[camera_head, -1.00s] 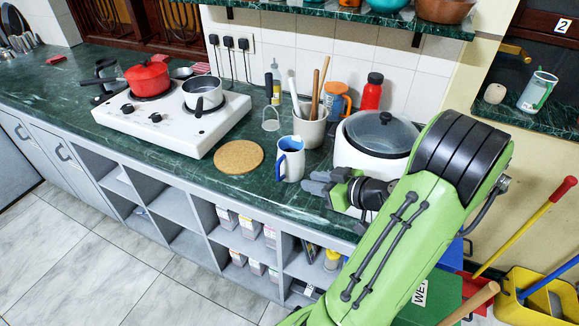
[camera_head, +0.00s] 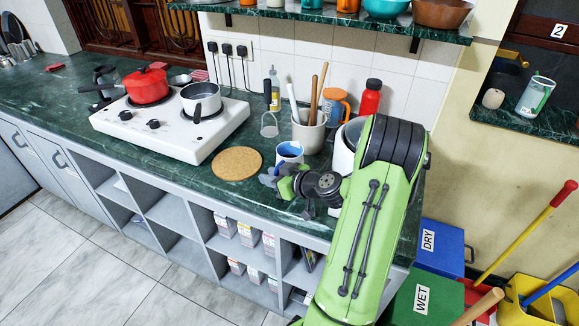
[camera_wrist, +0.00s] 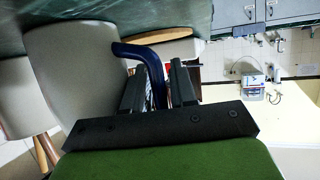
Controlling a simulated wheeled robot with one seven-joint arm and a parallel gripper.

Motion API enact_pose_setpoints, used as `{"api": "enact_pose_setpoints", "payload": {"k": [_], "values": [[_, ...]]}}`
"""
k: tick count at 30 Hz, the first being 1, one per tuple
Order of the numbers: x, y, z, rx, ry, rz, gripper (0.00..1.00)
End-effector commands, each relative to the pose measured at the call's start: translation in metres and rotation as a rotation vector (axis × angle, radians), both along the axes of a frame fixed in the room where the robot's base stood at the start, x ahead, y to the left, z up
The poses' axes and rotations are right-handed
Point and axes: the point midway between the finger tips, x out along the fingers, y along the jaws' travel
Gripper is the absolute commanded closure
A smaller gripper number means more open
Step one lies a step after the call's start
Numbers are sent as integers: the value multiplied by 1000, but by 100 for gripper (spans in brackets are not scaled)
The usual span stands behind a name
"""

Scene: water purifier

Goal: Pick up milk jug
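The milk jug (camera_head: 290,149) is white with a blue rim and inside. It stands upright on the green counter, its lower part hidden behind my gripper (camera_head: 274,180) in the head view. In the wrist view the jug's pale body (camera_wrist: 75,75) fills the left side, and its dark blue handle (camera_wrist: 145,54) reaches down between my gripper's two dark fingers (camera_wrist: 158,88). The fingers are apart, with the handle between them. I cannot tell whether either finger touches it.
A round cork mat (camera_head: 237,163) lies left of the jug. A utensil pot (camera_head: 308,136) stands behind it. A white cooker (camera_head: 346,148) is partly hidden by my arm. A white hob (camera_head: 175,128) with two pans is at left. The counter (camera_head: 225,195) ends close in front.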

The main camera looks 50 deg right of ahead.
Motion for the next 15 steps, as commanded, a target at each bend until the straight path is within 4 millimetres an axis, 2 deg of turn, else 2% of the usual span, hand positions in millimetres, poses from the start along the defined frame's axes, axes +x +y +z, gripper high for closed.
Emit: {"api": "enact_pose_setpoints", "payload": {"k": [3, 8, 15], "values": [[0, 0, 0, 0, 0, 0, 75], [-1, 0, 0, 0, 1, 0, 100], [-1, 0, 0, -1, 1, 0, 100]]}}
